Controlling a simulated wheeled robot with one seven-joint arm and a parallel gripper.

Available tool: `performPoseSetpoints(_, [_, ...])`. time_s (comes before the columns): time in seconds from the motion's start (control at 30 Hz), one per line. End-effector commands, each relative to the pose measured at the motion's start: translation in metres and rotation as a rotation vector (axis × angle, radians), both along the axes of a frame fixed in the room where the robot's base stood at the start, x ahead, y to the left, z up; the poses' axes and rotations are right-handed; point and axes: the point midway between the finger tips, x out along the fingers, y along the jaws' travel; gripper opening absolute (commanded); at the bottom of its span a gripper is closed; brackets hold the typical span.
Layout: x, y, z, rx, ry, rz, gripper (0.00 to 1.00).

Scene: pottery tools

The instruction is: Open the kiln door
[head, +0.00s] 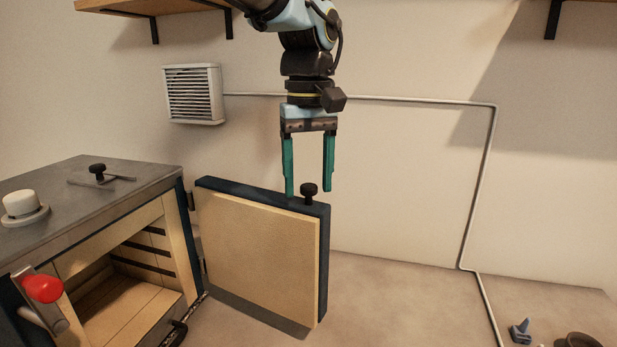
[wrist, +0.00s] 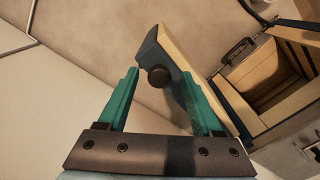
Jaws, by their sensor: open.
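The kiln (head: 130,185) stands at the left with its front opening uncovered and its empty-looking chamber visible. Its door (head: 262,250), a tan panel with a dark blue edge, is swung wide open to the right, hinged at the kiln's right side. A black knob (head: 309,192) sits at the door's top near its free end. My gripper (head: 309,192) has its green fingers pointing down, apart, just above the door's top edge around the knob's level. In the wrist view the knob (wrist: 158,77) shows between the open fingers; contact cannot be told.
A red-knobbed lever (head: 43,288) stands out at the kiln's front left. A white vent (head: 193,93) and a conduit (head: 480,190) are on the wall. Small items (head: 520,331) lie at the lower right.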

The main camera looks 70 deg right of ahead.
Motion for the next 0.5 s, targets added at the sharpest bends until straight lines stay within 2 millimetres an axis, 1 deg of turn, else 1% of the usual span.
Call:
performPoseSetpoints(0.17, [0.000,0.000,0.002,-0.001,0.000,0.000,0.67])
performPoseSetpoints(0.27, [0.000,-0.001,0.009,-0.003,0.000,0.000,0.67])
performPoseSetpoints(0.37, [0.000,-0.001,0.024,-0.006,0.001,0.000,0.67])
performPoseSetpoints(0.5, [0.000,-0.001,0.053,-0.006,0.001,0.000,0.67])
